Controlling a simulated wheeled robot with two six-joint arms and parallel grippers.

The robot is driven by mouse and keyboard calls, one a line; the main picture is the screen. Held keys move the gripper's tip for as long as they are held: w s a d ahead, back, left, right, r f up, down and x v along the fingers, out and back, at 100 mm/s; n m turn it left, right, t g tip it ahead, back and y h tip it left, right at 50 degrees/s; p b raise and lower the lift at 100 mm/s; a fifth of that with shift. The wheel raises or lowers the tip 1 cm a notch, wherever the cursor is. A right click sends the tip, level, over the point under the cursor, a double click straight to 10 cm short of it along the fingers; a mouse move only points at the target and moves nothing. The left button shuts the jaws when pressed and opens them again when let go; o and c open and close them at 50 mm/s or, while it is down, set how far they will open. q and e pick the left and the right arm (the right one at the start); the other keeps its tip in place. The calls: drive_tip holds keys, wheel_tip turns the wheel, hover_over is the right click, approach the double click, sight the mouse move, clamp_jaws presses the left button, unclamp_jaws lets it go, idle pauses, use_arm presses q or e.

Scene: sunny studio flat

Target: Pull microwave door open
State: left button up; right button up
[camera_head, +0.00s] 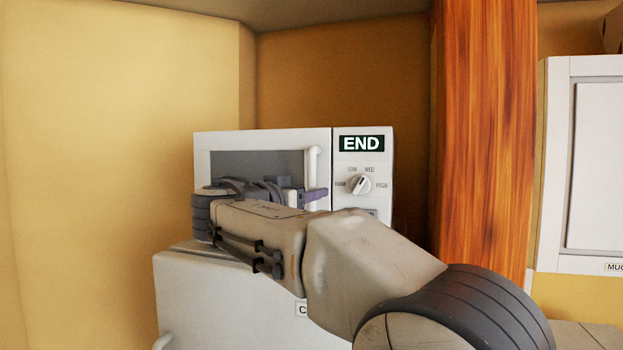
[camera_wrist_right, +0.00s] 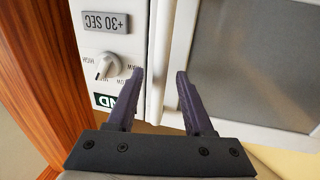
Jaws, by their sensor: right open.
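The white microwave (camera_head: 262,138) stands in the corner, its door shut, with a dark window (camera_head: 250,163). Its upright white bar handle (camera_head: 312,162) is at the right edge of the door. My right gripper (camera_head: 314,196) is open at the lower part of the handle, and my forearm hides the microwave's lower front. In the right wrist view, which looks turned over, the handle (camera_wrist_right: 166,65) runs between the two purple fingers of the gripper (camera_wrist_right: 160,73). I cannot tell whether either finger touches it. My left gripper is out of view.
The microwave has an "END" display (camera_head: 361,143) and a knob (camera_head: 360,184). It stands above a white appliance (camera_head: 215,290). A wooden post (camera_head: 482,130) rises to the right, with a white cabinet (camera_head: 553,170) beyond. A yellow wall (camera_head: 110,140) is at left.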

drive_tip(key=shift+p+x, duration=0.3)
drive_tip(key=shift+x, duration=0.6)
clamp_jaws()
idle(0.8)
